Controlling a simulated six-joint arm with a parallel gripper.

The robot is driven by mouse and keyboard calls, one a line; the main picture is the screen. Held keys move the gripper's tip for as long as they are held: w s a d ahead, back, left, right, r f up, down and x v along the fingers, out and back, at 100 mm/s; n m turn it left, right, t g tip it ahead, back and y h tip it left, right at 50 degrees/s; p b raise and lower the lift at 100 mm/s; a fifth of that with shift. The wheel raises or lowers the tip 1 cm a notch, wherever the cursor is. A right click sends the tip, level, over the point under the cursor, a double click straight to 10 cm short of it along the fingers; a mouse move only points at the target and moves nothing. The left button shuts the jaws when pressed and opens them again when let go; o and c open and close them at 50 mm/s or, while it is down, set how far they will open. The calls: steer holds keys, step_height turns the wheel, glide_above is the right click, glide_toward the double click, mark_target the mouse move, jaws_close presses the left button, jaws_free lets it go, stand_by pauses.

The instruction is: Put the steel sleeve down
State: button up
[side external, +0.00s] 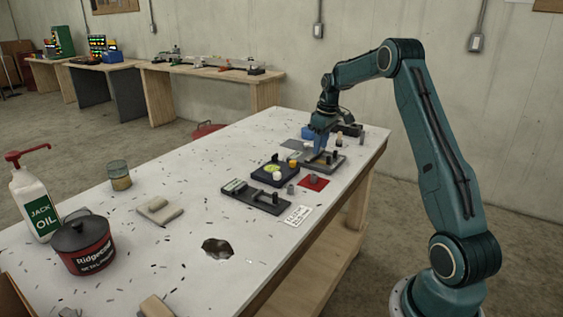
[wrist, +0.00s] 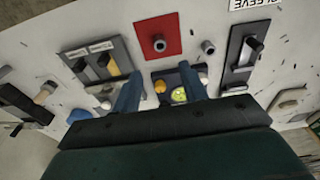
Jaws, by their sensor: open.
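A grey steel sleeve (side external: 314,178) stands on the red mat (side external: 321,187). In the wrist view the sleeve (wrist: 159,44) shows its dark bore near the middle of the red mat (wrist: 145,28). A second small grey cylinder (side external: 291,189) stands on the bare table beside the mat; it also shows in the wrist view (wrist: 208,47). My gripper (side external: 320,151) is above the table near a grey fixture, behind the mat. In the wrist view my gripper (wrist: 160,71) has its two blue fingers apart with nothing held, and the sleeve lies beyond the fingertips.
A dark tray (side external: 265,171) with a yellow-green round part stands left of the mat. A long dark fixture (side external: 256,197) is in front. A grey fixture (side external: 326,164) holds upright pegs. A white label card (side external: 297,215) lies near the edge. The table's front is more open.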

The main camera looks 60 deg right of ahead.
stand_by(0.3)
steer(key=s+a+r+t, duration=0.1)
steer(key=s+a+r, duration=0.2)
steer(key=a+r, duration=0.65)
steer(key=s+a+r+t, duration=0.1)
steer(key=s+a+r, duration=0.4)
steer(key=a, duration=0.8)
steer(key=s+a+f+t, duration=0.1)
steer(key=s+a+t, duration=0.1)
steer(key=s+a, duration=1.2)
steer(key=s, duration=0.4)
